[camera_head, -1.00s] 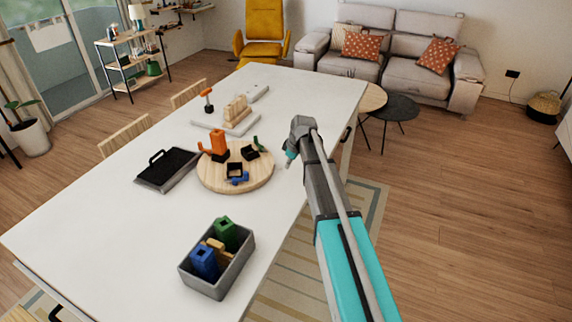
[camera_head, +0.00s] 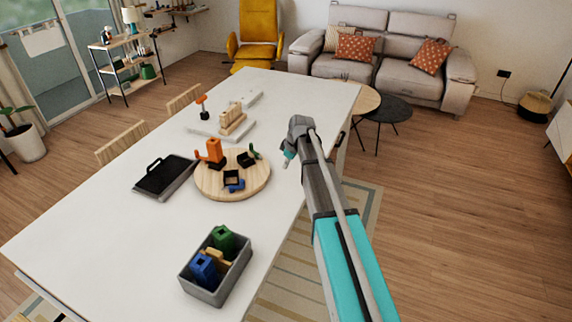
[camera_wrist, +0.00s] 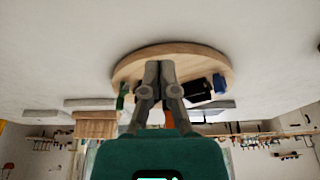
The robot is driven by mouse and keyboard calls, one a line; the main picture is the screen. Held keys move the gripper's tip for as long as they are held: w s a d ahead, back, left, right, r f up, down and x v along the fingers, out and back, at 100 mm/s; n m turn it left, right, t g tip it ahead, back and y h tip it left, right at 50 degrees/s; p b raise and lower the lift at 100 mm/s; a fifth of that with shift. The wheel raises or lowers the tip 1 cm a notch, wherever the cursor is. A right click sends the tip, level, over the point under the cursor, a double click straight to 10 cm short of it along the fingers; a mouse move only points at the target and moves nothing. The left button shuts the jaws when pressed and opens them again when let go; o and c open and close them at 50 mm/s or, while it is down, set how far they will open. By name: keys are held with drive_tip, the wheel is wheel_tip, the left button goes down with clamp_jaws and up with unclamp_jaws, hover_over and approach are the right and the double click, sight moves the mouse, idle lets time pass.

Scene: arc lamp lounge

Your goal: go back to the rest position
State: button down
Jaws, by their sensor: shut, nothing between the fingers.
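My gripper (camera_head: 289,158) hangs at the end of my arm by the right edge of the white table (camera_head: 150,235), to the right of the round wooden board (camera_head: 222,192). In the wrist view my gripper (camera_wrist: 159,68) is shut with its fingers together and nothing between them. The board (camera_wrist: 205,56) shows beyond the fingertips there, apart from them as far as I can tell. On the board stand an orange piece (camera_head: 214,152), a black piece (camera_head: 245,159), a small green piece and a blue and black piece (camera_head: 234,182).
A grey bin (camera_head: 208,293) with blue, green and tan blocks stands at the table's near end. A black tray (camera_head: 163,175) lies left of the board. Farther back are a tan block piece (camera_head: 232,119) and an orange-topped tool (camera_head: 202,104).

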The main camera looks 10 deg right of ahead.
drive_tip(key=s+a+m+g+h, duration=0.2)
drive_tip(key=s+m, duration=0.8)
drive_tip(key=s, duration=1.8)
drive_tip(key=shift+f+m+h, duration=0.4)
